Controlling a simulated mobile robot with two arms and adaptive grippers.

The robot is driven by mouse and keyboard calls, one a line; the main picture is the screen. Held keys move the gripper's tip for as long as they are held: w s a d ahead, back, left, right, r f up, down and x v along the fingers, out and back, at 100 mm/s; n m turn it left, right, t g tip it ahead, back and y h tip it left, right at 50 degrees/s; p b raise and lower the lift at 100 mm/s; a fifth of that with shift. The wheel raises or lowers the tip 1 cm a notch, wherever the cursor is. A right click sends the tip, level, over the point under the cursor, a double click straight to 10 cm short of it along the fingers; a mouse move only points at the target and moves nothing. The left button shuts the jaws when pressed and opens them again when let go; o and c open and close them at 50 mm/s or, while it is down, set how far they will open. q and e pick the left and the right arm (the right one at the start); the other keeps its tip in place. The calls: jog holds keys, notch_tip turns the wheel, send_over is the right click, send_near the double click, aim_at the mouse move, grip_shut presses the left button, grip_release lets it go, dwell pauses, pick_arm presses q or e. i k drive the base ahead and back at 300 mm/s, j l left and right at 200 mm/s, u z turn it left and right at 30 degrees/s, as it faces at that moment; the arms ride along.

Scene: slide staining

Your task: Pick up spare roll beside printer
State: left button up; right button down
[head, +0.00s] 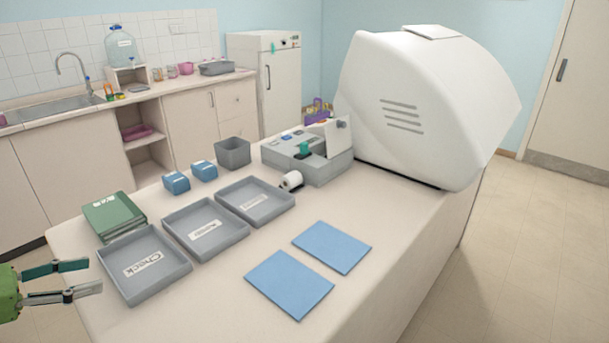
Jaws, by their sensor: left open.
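The spare roll (291,181) is a small white roll with a dark end. It lies on the table at the near left side of the grey printer (309,160), close to its front corner. My left gripper (96,276) is at the left edge of the head view, left of the nearest grey tray. Its two fingers are apart with nothing between them, and it is far from the roll. My right gripper does not show.
Three labelled grey trays (186,270) stand between my left gripper and the roll. Green folders (113,216), two small blue boxes (176,182) and a grey bin (233,153) stand behind them. Blue mats (290,285) lie in front. A large white machine (430,100) stands right of the printer.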

aim_at(291, 180)
jog(key=i+l, duration=0.8)
jog(key=l, duration=0.25)
jog(key=i+l, duration=0.45)
jog(key=l, duration=0.05)
